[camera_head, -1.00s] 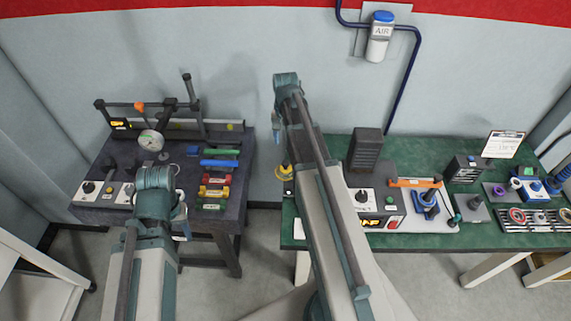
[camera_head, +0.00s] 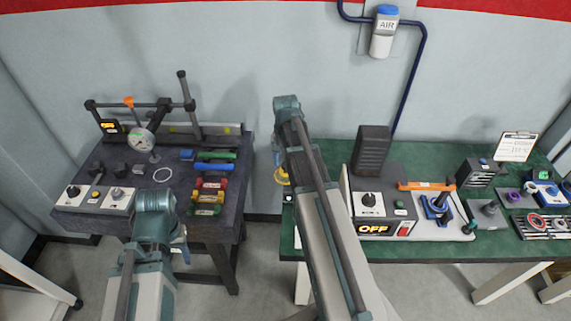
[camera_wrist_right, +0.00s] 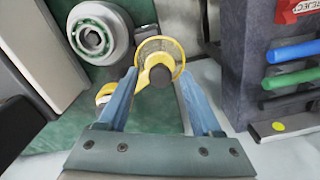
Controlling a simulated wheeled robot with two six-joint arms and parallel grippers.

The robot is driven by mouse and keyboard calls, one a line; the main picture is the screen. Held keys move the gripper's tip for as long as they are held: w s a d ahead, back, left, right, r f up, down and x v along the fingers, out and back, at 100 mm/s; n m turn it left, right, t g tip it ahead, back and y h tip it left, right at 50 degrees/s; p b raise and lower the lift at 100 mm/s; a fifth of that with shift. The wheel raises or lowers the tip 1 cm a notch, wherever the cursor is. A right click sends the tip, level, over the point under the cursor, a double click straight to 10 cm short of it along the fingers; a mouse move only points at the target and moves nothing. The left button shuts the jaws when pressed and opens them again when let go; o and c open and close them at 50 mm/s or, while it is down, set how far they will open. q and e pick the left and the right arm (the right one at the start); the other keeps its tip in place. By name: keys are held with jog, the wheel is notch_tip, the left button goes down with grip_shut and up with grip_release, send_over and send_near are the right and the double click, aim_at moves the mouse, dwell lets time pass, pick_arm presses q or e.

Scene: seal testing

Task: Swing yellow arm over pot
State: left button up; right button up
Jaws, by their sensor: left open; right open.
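My right gripper (camera_wrist_right: 155,74) is open, with a blue finger on each side of the knob; I cannot tell whether either touches. In the head view the yellow part (camera_head: 282,176) shows at the left end of the green table, beside my right arm, which hides much of it. A grey round metal piece with a hole (camera_wrist_right: 95,36) stands beside the ring; I cannot tell if it is the pot. My left gripper (camera_head: 181,250) is open, mostly hidden under its wrist.
The dark left table (camera_head: 130,168) holds a gauge stand (camera_head: 141,137) and coloured bars (camera_head: 210,184). The green table (camera_head: 460,248) holds a control box (camera_head: 382,215) and a dark block (camera_head: 371,150). A floor gap separates the tables.

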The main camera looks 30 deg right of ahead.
jog(key=shift+c, duration=0.3)
grip_shut()
dwell(1.1)
